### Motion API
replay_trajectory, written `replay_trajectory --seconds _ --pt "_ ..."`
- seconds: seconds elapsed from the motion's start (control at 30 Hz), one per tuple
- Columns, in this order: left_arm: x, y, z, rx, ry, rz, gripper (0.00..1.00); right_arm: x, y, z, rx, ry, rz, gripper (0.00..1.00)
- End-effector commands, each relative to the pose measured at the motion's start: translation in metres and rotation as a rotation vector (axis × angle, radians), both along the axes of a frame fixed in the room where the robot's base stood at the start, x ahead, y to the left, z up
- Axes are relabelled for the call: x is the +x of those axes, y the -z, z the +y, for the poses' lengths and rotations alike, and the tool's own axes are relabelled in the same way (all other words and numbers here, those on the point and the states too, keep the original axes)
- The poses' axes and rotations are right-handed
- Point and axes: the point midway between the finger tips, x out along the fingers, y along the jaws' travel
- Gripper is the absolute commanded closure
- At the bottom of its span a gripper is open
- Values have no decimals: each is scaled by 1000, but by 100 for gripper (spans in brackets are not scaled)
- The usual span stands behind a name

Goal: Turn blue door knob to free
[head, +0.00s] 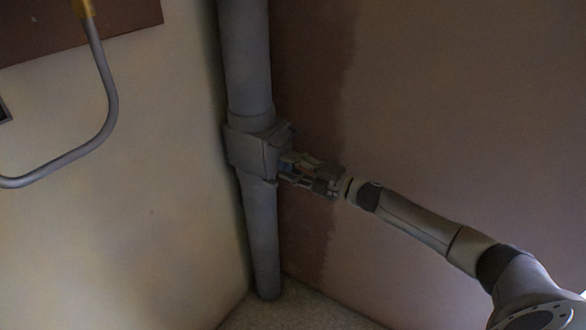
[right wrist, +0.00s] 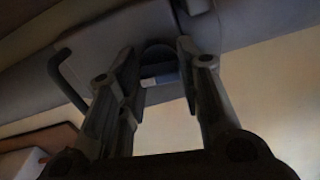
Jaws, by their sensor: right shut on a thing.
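A grey box-like fitting (head: 254,148) sits around a vertical grey pipe (head: 246,60) in the room corner. My right gripper (head: 286,168) reaches it from the right, its fingertips at the box's right side. In the right wrist view the two fingers (right wrist: 155,62) stand either side of a dark rounded knob (right wrist: 155,54) on the box face and are shut on it. A small pale bluish patch (right wrist: 159,82) shows just below it. The light is dim; I cannot make out a clear blue on the knob or its turned position. My left gripper is not in view.
A bent grey tube (head: 108,115) runs along the pale left wall (head: 150,190). The brown right wall (head: 440,100) lies close behind my right arm. The speckled floor (head: 290,310) at the corner is clear. A dark bent handle (right wrist: 66,80) shows on the box.

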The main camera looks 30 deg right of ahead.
Motion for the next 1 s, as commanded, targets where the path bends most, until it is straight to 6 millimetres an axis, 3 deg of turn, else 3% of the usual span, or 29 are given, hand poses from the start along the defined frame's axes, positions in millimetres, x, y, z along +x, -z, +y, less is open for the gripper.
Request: replay_trajectory --seconds 0.4,0.87,0.9,1.0 --pt "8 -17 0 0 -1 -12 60 0 1 1 -130 -2 -75 91" --pt "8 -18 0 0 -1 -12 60 0 1 1 -141 -2 -81 91" --pt "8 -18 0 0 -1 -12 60 0 1 1 -141 -2 -81 66" --pt "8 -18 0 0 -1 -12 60 0 1 1 -140 -2 -81 53"
